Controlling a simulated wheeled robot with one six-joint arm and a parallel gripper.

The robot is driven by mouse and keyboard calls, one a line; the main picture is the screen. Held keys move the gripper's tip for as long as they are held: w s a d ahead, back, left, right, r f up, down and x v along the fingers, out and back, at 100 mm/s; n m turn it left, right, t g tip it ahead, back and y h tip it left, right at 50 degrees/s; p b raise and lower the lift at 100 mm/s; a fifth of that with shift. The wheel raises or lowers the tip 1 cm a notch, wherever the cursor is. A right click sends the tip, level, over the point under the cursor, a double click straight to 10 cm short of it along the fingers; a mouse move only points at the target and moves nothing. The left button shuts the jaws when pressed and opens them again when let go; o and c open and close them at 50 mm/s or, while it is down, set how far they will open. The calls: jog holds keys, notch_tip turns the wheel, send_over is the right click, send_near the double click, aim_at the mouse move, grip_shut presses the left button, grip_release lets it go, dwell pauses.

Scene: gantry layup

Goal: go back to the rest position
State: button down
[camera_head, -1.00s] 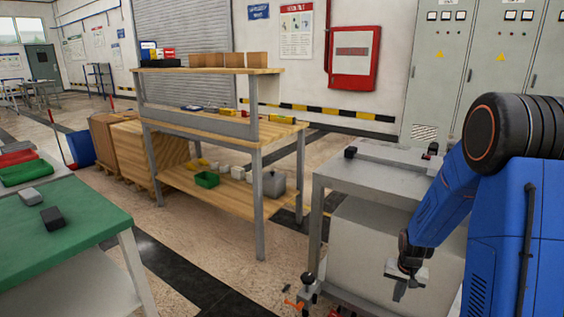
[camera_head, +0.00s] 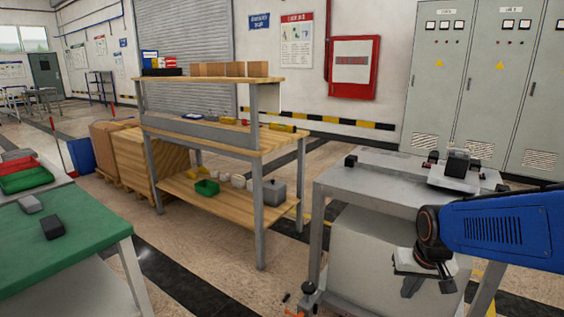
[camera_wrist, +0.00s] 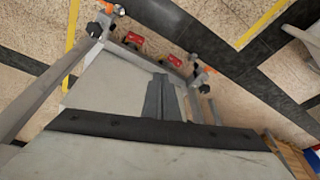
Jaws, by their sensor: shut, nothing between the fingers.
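My gripper (camera_head: 425,287) hangs low at the right in the head view, in front of the grey metal cart (camera_head: 385,180), pointing down below the level of its top. My blue arm reaches in from the right edge. In the wrist view the two dark fingers of my gripper (camera_wrist: 163,85) lie close together with nothing between them. Whether the gripper touches the cart cannot be told.
A grey device (camera_head: 458,166) sits on the cart's top. A wooden shelf bench (camera_head: 215,205) stands in the middle, with a green table (camera_head: 75,240) at left. Casters with red parts (camera_wrist: 132,40) show in the wrist view. Floor between table and bench is clear.

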jog(key=s+a+r+n, duration=0.1)
jog(key=s+r, duration=0.2)
jog(key=s, duration=0.5)
jog(key=s+a+r+n+t, duration=0.1)
jog(key=s+a+r, duration=0.1)
jog(key=s+r, duration=0.2)
jog(key=s, duration=0.3)
jog(key=shift+s+a+t, duration=0.2)
jog(key=shift+s+t, duration=0.1)
jog(key=shift+s, duration=0.1)
